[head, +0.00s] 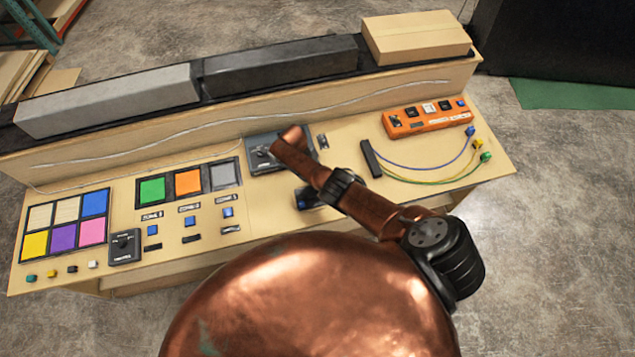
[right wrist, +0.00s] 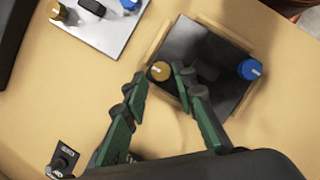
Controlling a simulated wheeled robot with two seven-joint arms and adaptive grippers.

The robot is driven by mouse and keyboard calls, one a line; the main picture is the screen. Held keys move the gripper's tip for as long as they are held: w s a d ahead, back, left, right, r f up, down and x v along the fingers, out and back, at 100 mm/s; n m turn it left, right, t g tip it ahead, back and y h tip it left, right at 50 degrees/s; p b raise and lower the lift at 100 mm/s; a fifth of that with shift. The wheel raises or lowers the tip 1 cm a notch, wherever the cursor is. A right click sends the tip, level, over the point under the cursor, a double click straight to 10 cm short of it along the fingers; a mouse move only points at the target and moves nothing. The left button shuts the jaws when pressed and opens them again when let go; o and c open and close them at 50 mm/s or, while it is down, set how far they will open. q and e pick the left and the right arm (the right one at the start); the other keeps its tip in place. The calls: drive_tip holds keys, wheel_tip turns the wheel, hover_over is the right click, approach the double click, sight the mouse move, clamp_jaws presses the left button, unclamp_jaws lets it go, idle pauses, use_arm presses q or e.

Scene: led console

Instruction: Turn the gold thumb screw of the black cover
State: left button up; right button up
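In the right wrist view, the black cover (right wrist: 212,45) lies in a wooden frame on the console top. It has a gold thumb screw (right wrist: 160,71) at its left edge, a blue knob (right wrist: 250,69) at its right edge and a dark handle between them. My right gripper (right wrist: 160,76) is open, its green fingertips on either side of the gold screw with small gaps showing. I cannot tell how deep they reach. In the head view my copper arm hides most of this area and the right gripper. My left gripper is not in view.
In the wrist view, a grey plate (right wrist: 105,28) with gold and blue knobs lies at top left, and a small black switch (right wrist: 64,160) at bottom left. In the head view, an orange box (head: 428,119) with cables sits right, coloured pads (head: 65,225) left.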

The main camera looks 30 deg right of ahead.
drive_tip(key=shift+s+f, duration=0.1)
drive_tip(key=v, duration=1.2)
idle(0.4)
